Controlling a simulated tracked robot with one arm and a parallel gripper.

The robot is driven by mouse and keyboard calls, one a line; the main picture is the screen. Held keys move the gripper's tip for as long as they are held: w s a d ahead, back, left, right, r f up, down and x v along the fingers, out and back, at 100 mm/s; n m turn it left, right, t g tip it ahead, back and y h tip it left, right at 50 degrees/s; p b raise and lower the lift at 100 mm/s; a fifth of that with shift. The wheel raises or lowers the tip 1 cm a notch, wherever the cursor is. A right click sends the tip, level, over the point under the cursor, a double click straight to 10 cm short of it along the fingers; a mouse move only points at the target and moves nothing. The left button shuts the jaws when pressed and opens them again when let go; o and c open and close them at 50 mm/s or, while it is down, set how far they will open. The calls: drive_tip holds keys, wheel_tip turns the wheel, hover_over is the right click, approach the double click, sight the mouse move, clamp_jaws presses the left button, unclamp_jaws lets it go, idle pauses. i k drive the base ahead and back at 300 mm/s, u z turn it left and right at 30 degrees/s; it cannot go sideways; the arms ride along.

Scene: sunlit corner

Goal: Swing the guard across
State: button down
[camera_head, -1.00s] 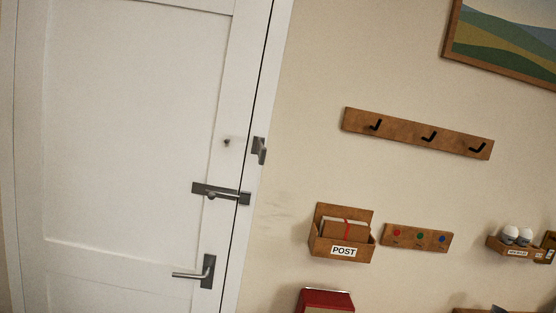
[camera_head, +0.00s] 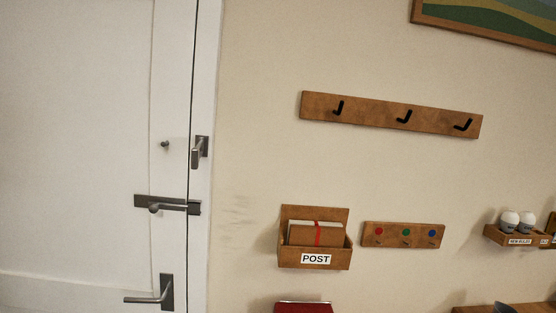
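The guard (camera_head: 200,152) is a small grey metal fitting on the door frame, right of the gap beside the white door (camera_head: 75,150). Its arm hangs roughly downward on the frame side and does not reach across the gap. A small dark knob (camera_head: 165,144) sticks out of the door to its left, at about the same height. Below them, a sliding bolt (camera_head: 168,205) lies across the door edge, its end at a keeper on the frame. Lower still is a lever handle (camera_head: 163,292). My gripper is not in view.
A red object (camera_head: 304,307) shows at the bottom edge. The wall beside the guard is bare.

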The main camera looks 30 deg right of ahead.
sight(197, 152)
drive_tip(key=z, duration=0.35)
drive_tip(key=i, duration=1)
drive_tip(key=u, duration=0.1)
